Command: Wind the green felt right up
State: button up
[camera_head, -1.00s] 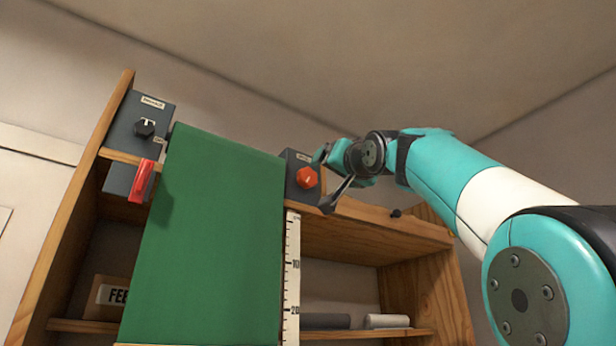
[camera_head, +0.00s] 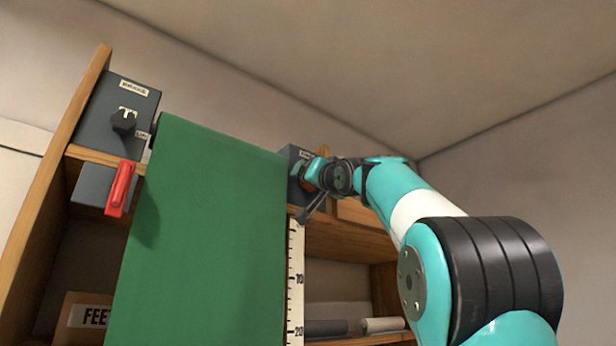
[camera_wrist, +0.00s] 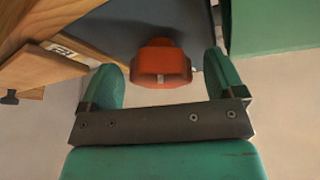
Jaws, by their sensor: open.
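The green felt (camera_head: 205,235) hangs as a long sheet from a roller at the top of the shelf unit, and its lower end is out of view. A grey box (camera_head: 293,157) stands at the right end of the roller. Its orange-red knob (camera_wrist: 161,64) shows in the wrist view between the two fingers of my gripper (camera_wrist: 164,85). My gripper is open, with a finger on each side of the knob and gaps visible. In the head view my gripper (camera_head: 310,175) covers most of the knob. The felt's edge (camera_wrist: 275,22) also shows in the wrist view.
A grey box with a black knob (camera_head: 123,122) and a red lever (camera_head: 120,188) sit left of the felt. A white ruler (camera_head: 295,280) hangs along its right edge. Rolls (camera_head: 382,325) lie on the lower shelf (camera_head: 365,339).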

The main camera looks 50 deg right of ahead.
jog(key=c, duration=0.9)
jog(key=shift+f+n, duration=0.1)
jog(key=shift+n, duration=0.2)
jog(key=n+t+y, duration=0.1)
jog(key=n, duration=0.1)
jog(key=shift+d+n+b, duration=0.1)
jog(key=shift+n+b, duration=0.2)
jog(key=shift+b, duration=0.1)
jog(key=n+y, duration=0.2)
jog(key=n, duration=0.1)
jog(key=n+t+y, duration=0.1)
jog(key=n+y, duration=0.1)
jog(key=n, duration=0.1)
jog(key=shift+d+n, duration=0.15)
jog(key=shift+n, duration=0.15)
jog(key=n+y+p, duration=0.1)
jog(key=n+y, duration=0.1)
jog(key=n, duration=0.1)
jog(key=n+y, duration=0.2)
jog(key=n, duration=0.1)
jog(key=shift+d+n+p, duration=0.1)
jog(key=shift+n+p, duration=0.25)
jog(key=shift+n, duration=0.05)
jog(key=shift+s+n+y+p, duration=0.1)
jog(key=shift+n+y+p, duration=0.9)
jog(key=shift+n, duration=1.2)
jog(key=shift+g, duration=0.3)
